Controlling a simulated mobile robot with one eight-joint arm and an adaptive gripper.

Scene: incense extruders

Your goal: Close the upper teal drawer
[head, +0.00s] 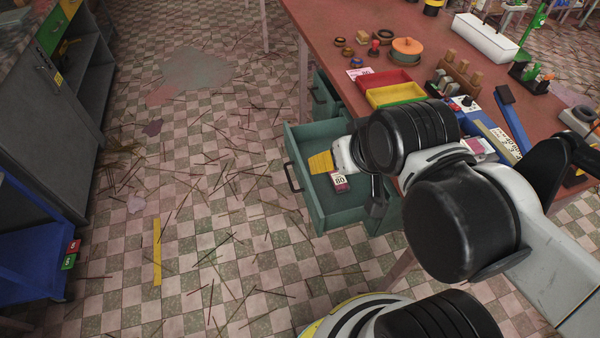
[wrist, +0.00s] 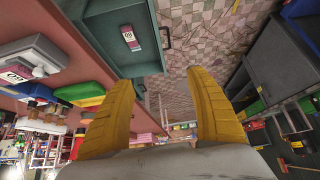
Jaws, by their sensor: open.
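The teal drawer (head: 330,222) is pulled out from under the red-topped table, with its dark handle (head: 292,178) on the left-hand front panel. A small box (head: 340,182) with a white label and dark red part lies inside it. My gripper (head: 320,162) appears over the open drawer in the head view, with yellow fingers and nothing between them. In the wrist view my gripper (wrist: 163,95) has its two fingers wide apart. The drawer (wrist: 105,38) and its handle (wrist: 166,38) show beyond the fingertips, apart from them. My arm hides the drawer's right side.
The red tabletop (head: 335,30) carries a red tray (head: 385,82), a yellow tray (head: 397,94) and several small items. More teal drawer fronts (head: 320,95) show behind the open drawer.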

